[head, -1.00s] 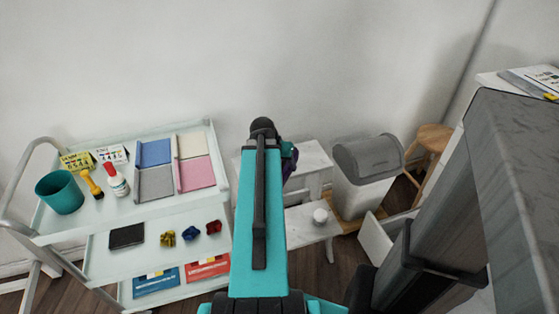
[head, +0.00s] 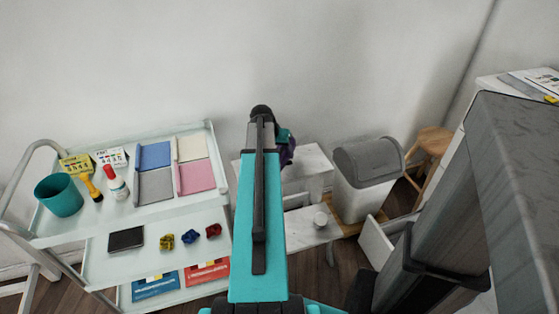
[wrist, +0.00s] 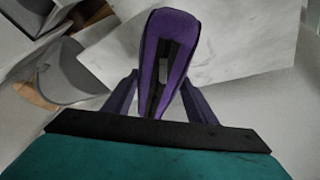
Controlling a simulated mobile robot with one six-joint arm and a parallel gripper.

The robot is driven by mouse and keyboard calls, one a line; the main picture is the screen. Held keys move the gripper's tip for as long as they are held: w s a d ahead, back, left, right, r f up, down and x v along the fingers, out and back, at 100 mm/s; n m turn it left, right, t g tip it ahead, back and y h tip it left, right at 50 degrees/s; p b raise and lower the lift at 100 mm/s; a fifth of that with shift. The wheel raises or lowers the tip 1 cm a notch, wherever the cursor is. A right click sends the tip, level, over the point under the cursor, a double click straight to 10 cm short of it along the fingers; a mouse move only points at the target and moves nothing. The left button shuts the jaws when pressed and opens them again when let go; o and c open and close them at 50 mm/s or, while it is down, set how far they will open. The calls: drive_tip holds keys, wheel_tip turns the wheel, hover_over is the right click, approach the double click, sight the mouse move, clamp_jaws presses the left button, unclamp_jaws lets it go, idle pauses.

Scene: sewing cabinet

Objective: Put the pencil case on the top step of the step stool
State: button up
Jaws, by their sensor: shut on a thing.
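The pencil case (wrist: 172,30) is purple with a dark strip along its middle; in the wrist view it sticks out beyond my gripper. My gripper (wrist: 158,88) is shut on it, with one purple finger along each side. In the head view my teal arm hides most of the gripper, and a purple part shows just past its right side. The white step stool (head: 313,165) stands below and beyond the gripper; its top step also shows under the case in the wrist view (wrist: 240,40). The case appears above the top step; the exact gap cannot be told.
A loaded white trolley (head: 105,232) stands left. A wall rises behind.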

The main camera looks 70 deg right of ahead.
drive_tip(key=shift+w+d, duration=0.1)
drive_tip(key=shift+d, duration=0.2)
drive_tip(key=shift+f, duration=0.15)
drive_tip(key=shift+f, duration=1.65)
drive_tip(key=shift+f+b, duration=0.1)
drive_tip(key=shift+b, duration=0.2)
drive_tip(key=o, duration=1.2)
drive_tip(key=p+v, duration=0.1)
drive_tip(key=v, duration=1.1)
drive_tip(key=shift+p, duration=0.3)
